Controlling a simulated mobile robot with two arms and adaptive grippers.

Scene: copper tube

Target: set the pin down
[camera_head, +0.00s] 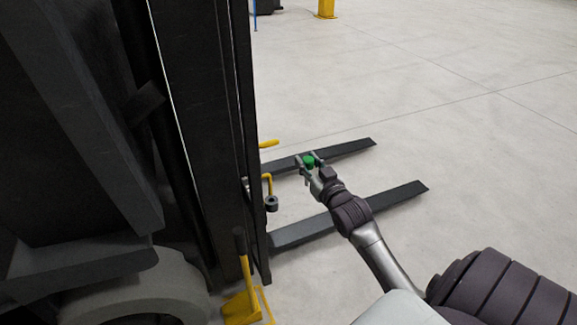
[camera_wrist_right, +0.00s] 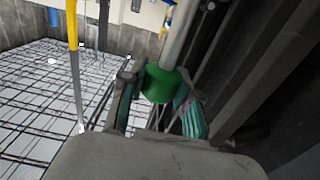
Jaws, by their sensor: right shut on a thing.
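The pin shows a green end (camera_head: 309,160) in the head view, held between the fingers of my right gripper (camera_head: 311,165). In the right wrist view, my gripper (camera_wrist_right: 158,88) is shut on the green collar of the pin (camera_wrist_right: 163,85). A pale grey shaft runs up from that collar and leaves the top of the picture. The pin is held in the air beside the dark forklift mast, above or near the far fork; the exact height cannot be told. My left gripper is not in view.
The dark mast (camera_head: 205,130) fills the left side. Two dark forks, a near one (camera_head: 400,195) and a far one (camera_head: 350,149), lie low over the floor. A yellow bent bar (camera_head: 267,180) is left of my gripper. Open grey floor (camera_head: 470,120) lies to the right.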

